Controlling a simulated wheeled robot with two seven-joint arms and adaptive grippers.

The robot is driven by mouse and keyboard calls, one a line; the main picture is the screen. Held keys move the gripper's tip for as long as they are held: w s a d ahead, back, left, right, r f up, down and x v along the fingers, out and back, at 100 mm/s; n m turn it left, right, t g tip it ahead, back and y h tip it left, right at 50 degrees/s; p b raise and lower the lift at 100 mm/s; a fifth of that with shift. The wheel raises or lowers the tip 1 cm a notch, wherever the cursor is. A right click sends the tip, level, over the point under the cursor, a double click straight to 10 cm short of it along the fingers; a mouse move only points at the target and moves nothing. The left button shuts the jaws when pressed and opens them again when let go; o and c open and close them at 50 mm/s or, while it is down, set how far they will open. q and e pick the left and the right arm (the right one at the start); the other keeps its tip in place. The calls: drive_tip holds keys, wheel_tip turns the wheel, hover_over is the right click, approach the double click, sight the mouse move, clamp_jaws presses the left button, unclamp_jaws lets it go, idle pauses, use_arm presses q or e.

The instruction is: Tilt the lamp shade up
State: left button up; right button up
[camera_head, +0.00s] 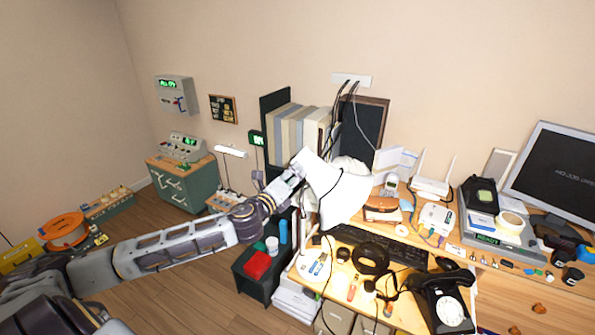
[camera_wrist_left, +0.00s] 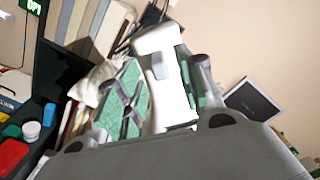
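The white lamp shade (camera_head: 345,192) hangs over the desk in the middle of the head view, its wide mouth facing down and to the right. Its narrow white rear end (camera_head: 307,163) points up and to the left. My left gripper (camera_head: 290,180) is at that rear end. In the left wrist view the white end of the lamp (camera_wrist_left: 160,65) lies between the two green-padded fingers of my left gripper (camera_wrist_left: 165,95), which look closed against its sides. The exact contact is partly hidden. My right gripper is not in view.
Books (camera_head: 300,125) and a dark panel (camera_head: 363,130) stand behind the lamp. A dark side cabinet (camera_head: 250,285) stands left of the desk. Open floor lies further left.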

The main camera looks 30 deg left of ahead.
sight(296, 173)
use_arm(q)
drive_tip(key=shift+w+p, duration=0.35)
drive_tip(key=shift+w, duration=1.2)
clamp_jaws()
